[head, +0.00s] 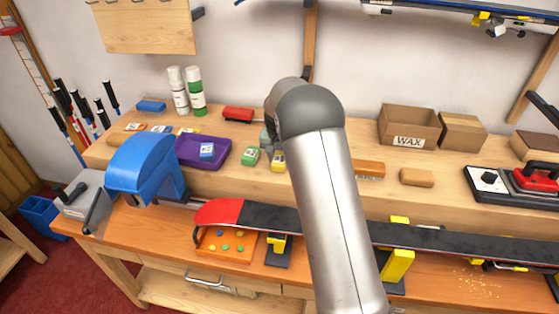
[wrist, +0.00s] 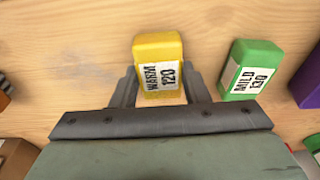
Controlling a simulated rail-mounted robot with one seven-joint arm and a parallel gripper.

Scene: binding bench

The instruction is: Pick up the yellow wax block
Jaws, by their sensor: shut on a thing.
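The yellow wax block (wrist: 158,52) has a white printed label and sits between the two fingers of my gripper (wrist: 160,92) in the wrist view. The fingers are shut on its sides. In the head view the yellow block (head: 278,161) shows just left of my arm, over the raised back shelf of the bench. My gripper is mostly hidden behind my arm there. I cannot tell whether the block touches the wood.
A green wax block (wrist: 252,68) stands close beside the yellow one. A purple tray (head: 222,160) with a blue-and-white block lies to the left. A ski with a red tip (head: 221,211) spans the bench front. A WAX carton (head: 408,127) stands at the right.

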